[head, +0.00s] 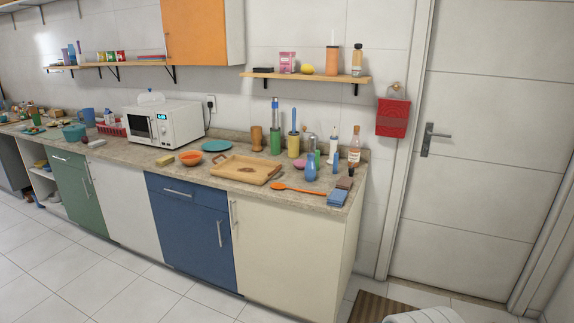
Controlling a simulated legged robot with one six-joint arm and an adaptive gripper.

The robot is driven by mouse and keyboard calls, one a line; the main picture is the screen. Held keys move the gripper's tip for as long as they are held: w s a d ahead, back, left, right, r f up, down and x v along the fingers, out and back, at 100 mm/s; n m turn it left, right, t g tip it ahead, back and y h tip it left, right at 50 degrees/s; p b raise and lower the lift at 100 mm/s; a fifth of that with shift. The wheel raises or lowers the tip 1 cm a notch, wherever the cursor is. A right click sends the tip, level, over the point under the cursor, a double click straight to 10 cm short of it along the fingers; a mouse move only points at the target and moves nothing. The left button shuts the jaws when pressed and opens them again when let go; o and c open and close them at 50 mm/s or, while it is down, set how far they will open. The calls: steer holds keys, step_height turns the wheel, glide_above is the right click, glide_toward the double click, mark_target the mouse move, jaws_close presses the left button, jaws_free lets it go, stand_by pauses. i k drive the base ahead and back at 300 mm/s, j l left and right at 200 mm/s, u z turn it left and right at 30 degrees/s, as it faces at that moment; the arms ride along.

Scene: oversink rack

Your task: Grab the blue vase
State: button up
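The blue vase (311,169) stands upright on the speckled countertop, near the right end of the counter. It is small and rounded, with a narrower top.
A wooden tray (228,176) and an orange spoon (298,190) lie left and in front of the vase. Blue sponges or cloths (338,198) lie at the front right edge. A shelf (305,77) hangs above. The tiled floor (120,285) before the cabinets is clear.

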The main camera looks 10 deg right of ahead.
mark_target(310, 173)
steer(key=k+l+z, duration=0.1)
steer(key=i+l+u, duration=0.35)
steer(key=i+l, duration=0.25)
steer(key=i+l+u, duration=0.15)
steer(key=i+l, duration=0.25)
steer(key=i+l+u, duration=0.15)
steer(key=i+l, duration=0.2)
steer(key=i+l+u, duration=0.15)
steer(key=i+l, duration=0.15)
steer(key=l, duration=0.2)
steer(key=i+l+u, duration=0.2)
steer(key=l, duration=0.25)
steer(key=i+l+u, duration=0.15)
steer(key=i+l, duration=0.15)
steer(key=l, duration=0.2)
steer(key=i+l+u, duration=0.15)
steer(key=l, duration=0.4)
steer(key=i, duration=0.05)
